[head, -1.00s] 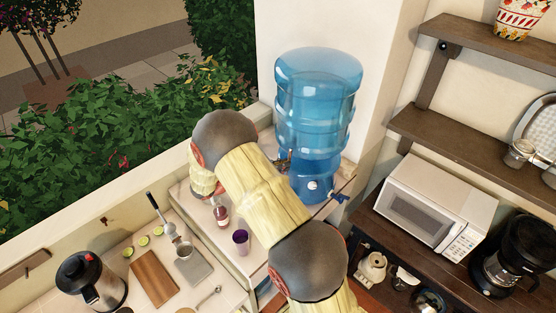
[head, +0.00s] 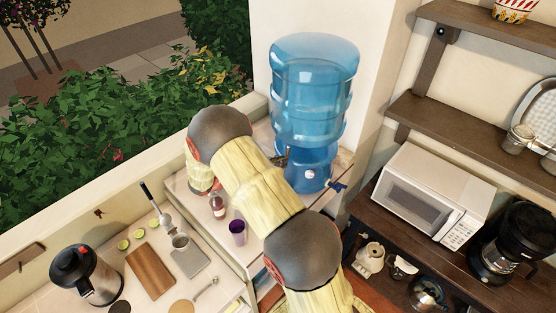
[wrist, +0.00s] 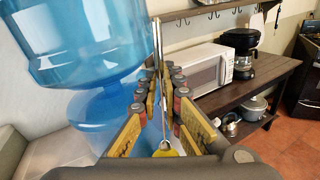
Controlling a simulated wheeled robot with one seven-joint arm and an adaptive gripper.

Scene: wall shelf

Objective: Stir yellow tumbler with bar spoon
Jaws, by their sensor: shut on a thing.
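My gripper (wrist: 160,78) is shut on the bar spoon (wrist: 157,42), a long thin metal rod running between the fingers in the wrist view. A small yellow patch (wrist: 166,153) lies at the spoon's near end; I cannot tell whether it is part of the spoon or the tumbler. No yellow tumbler can be made out there. A purple tumbler (head: 237,232) stands upright on the counter, left of my arm.
A blue water dispenser (head: 312,105) stands behind my arm. A small bottle (head: 217,206) is beside the purple tumbler. A cutting board (head: 150,270), a jigger (head: 181,242) and a kettle (head: 88,273) are at left. A microwave (head: 430,198) and coffee maker (head: 508,248) stand at right.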

